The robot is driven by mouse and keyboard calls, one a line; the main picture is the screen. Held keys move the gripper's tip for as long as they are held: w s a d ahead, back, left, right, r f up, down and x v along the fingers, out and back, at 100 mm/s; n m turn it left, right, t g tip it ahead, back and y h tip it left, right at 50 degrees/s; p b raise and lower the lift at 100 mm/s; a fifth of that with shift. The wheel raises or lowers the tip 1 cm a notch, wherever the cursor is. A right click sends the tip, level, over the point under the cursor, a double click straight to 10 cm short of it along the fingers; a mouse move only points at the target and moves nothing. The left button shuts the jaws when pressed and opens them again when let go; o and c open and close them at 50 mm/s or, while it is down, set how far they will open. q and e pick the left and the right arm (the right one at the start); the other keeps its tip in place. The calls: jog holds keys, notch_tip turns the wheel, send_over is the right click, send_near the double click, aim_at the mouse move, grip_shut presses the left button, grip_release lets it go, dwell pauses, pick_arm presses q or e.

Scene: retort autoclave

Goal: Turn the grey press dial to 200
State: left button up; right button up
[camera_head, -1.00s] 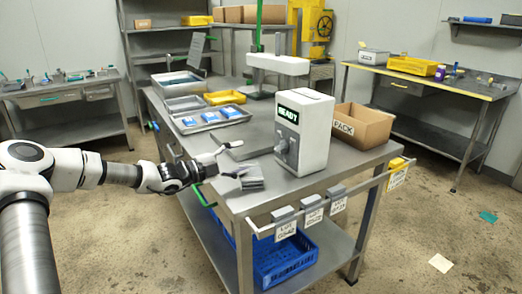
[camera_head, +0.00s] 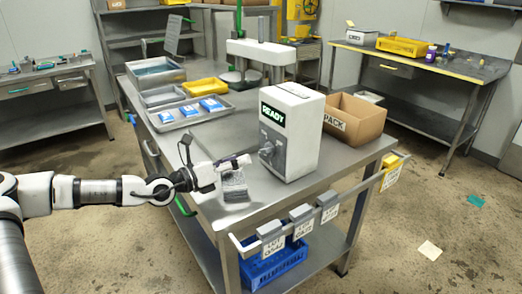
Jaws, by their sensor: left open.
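The white press box (camera_head: 299,135) stands on the steel table (camera_head: 207,209) with a green READY display (camera_head: 273,114) on its front. The grey press dial (camera_head: 268,149) sits on a grey panel below the display. Its number marks are too small to read. My left gripper (camera_head: 244,164) is open, just left of the dial and pointing toward it. I cannot tell whether a fingertip touches the dial, but the jaws do not appear closed around it. My right gripper is not in view.
A grey ribbed block (camera_head: 235,187) lies under my left gripper. An open PACK carton (camera_head: 355,118) stands right of the press box. A tray with blue packets (camera_head: 190,112) is behind on the left. Tagged clips hang on the front rail (camera_head: 357,192). A blue crate (camera_head: 273,265) sits below.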

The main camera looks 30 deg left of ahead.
aim_at(262, 152)
pick_arm(q)
jog(key=shift+w+d+f+b, duration=0.3)
jog(key=shift+w+b, duration=0.3)
jog(key=shift+b, duration=0.5)
jog(key=shift+w+d+f+b, duration=0.2)
jog(key=shift+w+d+b, duration=0.25)
jog(key=shift+b, duration=0.65)
jog(key=x, duration=0.3)
jog(key=r+x, duration=0.1)
jog(key=x, duration=0.1)
jog(key=shift+w+a+b, duration=0.1)
jog(key=shift+w+b, duration=0.05)
jog(key=shift+b, duration=0.2)
jog(key=c, duration=1.1)
jog(key=shift+c, duration=0.2)
